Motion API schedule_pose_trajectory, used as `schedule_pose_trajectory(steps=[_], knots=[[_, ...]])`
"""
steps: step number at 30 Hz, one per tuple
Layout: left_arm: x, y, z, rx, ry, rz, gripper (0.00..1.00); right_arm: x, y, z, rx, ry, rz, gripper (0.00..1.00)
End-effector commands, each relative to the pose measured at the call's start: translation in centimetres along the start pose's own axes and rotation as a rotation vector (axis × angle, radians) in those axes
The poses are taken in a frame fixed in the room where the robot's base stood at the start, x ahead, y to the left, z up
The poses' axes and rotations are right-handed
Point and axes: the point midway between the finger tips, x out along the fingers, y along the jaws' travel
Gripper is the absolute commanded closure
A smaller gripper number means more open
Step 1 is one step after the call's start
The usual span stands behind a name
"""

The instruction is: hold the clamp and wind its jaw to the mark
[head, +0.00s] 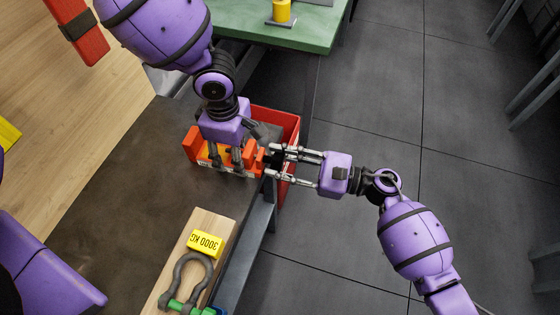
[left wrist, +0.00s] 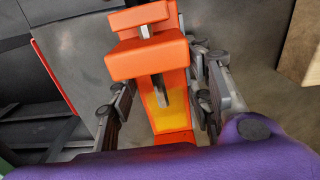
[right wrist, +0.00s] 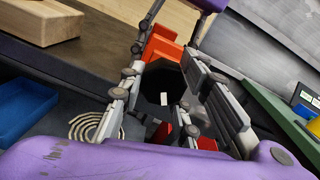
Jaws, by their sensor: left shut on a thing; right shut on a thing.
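The orange clamp (head: 193,146) lies near the right edge of the dark bench top. It also shows in the left wrist view (left wrist: 147,61), with a yellow patch along its bar between the fingers. My left gripper (head: 228,163) comes down from above and is shut on the clamp body, one finger on each side. My right gripper (head: 272,163) reaches in from the right and is shut on the dark round handle (right wrist: 180,82) at the clamp's end. A small white mark shows on the handle. Fingers hide part of the clamp, and I cannot tell the jaw's exact place against a mark.
A red bin (head: 291,128) stands just beyond the bench edge, beside the right gripper. A wooden block (head: 213,222) with a yellow 3000 KG tag (head: 207,243) and a grey shackle (head: 179,270) lies nearer. A blue tray (right wrist: 25,108) is below. A green table (head: 290,37) stands behind.

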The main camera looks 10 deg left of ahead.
Motion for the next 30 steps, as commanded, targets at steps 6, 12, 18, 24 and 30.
schedule_pose_trajectory(steps=[6, 12, 18, 24, 30], knots=[[-0.03, 0.36, -0.02, -0.006, -0.001, 0.006, 0.85, 0.12, 0.76, -0.30, 0.052, 0.002, 0.016, 0.96], [-0.03, 0.40, -0.01, -0.007, -0.001, 0.007, 0.85, 0.06, 0.76, -0.24, 0.168, 0.004, 0.016, 0.96], [-0.02, 0.42, -0.02, -0.007, -0.002, 0.008, 0.85, 0.04, 0.76, -0.14, 0.347, 0.005, 0.016, 0.96], [-0.02, 0.45, -0.02, -0.008, -0.002, 0.008, 0.85, 0.05, 0.70, 0.03, 0.539, 0.006, 0.016, 0.96], [-0.03, 0.48, -0.03, -0.008, -0.002, 0.009, 0.85, 0.08, 0.64, 0.18, 0.728, 0.006, 0.016, 0.96]])
